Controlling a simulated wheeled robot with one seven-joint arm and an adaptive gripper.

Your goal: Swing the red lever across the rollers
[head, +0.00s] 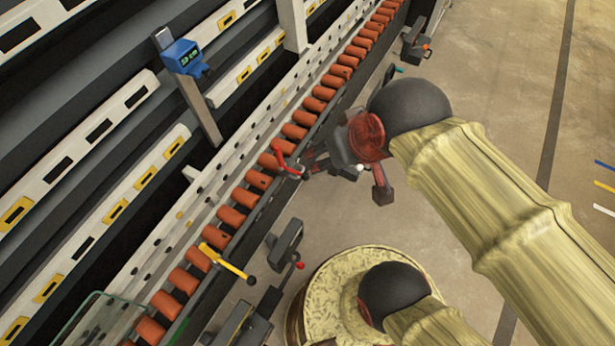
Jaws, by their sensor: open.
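The red lever (284,161) is a short bent handle at the edge of the orange roller row, near the middle of the head view. It stands over the rollers' right side. My gripper (309,163) is open, with its fingers just right of the lever, close to it. Whether the fingers touch the lever cannot be told from this angle. The orange rollers (231,216) run diagonally from lower left to upper right. Part of the lever's base is hidden by the fingers.
A yellow lever (226,262) with a black knob crosses the rollers lower down. A dark bracket with a red knob (299,265) stands beside it. A blue display box (183,57) is on a post at upper left. Open floor (480,70) lies to the right.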

